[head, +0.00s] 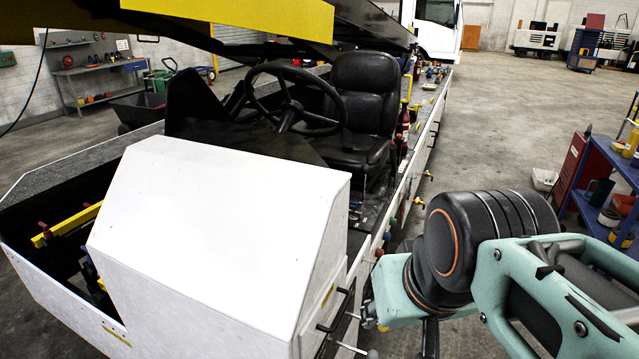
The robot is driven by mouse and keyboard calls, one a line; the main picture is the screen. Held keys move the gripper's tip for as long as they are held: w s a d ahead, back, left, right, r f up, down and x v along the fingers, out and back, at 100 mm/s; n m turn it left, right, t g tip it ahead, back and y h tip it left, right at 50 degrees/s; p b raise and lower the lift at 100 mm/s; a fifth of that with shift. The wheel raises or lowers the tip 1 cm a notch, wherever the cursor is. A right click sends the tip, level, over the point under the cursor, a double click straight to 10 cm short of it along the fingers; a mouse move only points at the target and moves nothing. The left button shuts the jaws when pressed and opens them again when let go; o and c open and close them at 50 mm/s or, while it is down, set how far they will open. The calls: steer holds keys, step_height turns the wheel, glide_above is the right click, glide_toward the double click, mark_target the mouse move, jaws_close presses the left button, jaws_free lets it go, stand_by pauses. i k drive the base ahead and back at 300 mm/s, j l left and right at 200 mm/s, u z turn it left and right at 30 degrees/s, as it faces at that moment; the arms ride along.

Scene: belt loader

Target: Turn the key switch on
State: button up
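The belt loader's white body (215,230) fills the lower left and middle in the head view. Its black steering wheel (290,108) and black seat (365,105) are behind the white front housing. I cannot make out the key switch; the dash side facing the seat is largely hidden by the housing and wheel. Small coloured knobs and handles (378,252) line the loader's right side, too small to identify. My teal and black arm comes in from the lower right, beside that side. I cannot make out my gripper's fingers; the arm's far end is hidden or out of frame.
A yellow-edged conveyor boom (235,18) hangs over the cab. Black handles (340,310) stick out of the housing's right side near my arm. A blue shelf cart (605,190) with containers stands at right. Open concrete floor (500,110) lies behind my arm.

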mark_target(357, 214)
steer(key=k+l, duration=0.1)
steer(key=l, duration=0.35)
steer(key=i+l+u, duration=0.1)
steer(key=u, duration=0.35)
steer(key=i+l+u, duration=0.15)
steer(key=u, duration=0.25)
steer(key=i+l+u, duration=0.2)
steer(key=l, duration=0.2)
steer(key=i+l+u, duration=0.2)
steer(key=l, duration=0.15)
steer(key=i+l, duration=0.15)
steer(key=l, duration=0.35)
steer(key=i+l+u, duration=0.1)
steer(key=l, duration=0.4)
steer(key=i+l, duration=0.1)
steer(key=l, duration=0.45)
steer(key=i+l, duration=0.1)
steer(key=l, duration=1.1)
steer(key=i+j, duration=0.1)
steer(key=j, duration=0.6)
